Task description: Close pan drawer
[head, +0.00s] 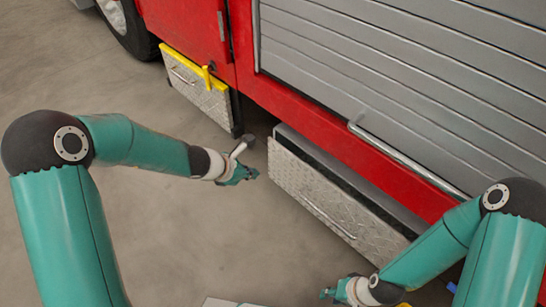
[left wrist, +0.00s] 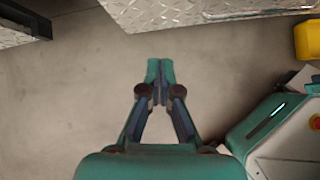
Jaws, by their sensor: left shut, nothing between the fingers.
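The pan drawer (head: 300,183) is a diamond-plate metal front with a long bar handle, low on the red truck's side. Its front stands out from the body, with a dark gap behind its top edge. In the left wrist view a diamond-plate front (left wrist: 165,10) with a bar shows at the top edge. My left gripper (head: 250,175) is just left of the drawer's left end, apart from it. It is shut and empty, its fingertips together over bare floor in the left wrist view (left wrist: 160,72). My right gripper (head: 328,293) is low, in front of the drawer; its fingers are too small to judge.
A second diamond-plate panel (head: 197,92) with a yellow top edge is further left on the truck (head: 185,30). A grey roller shutter (head: 400,70) with a bar (head: 410,160) is above the drawer. A yellow object (left wrist: 307,38) is at right. The floor (head: 200,230) before the drawer is clear.

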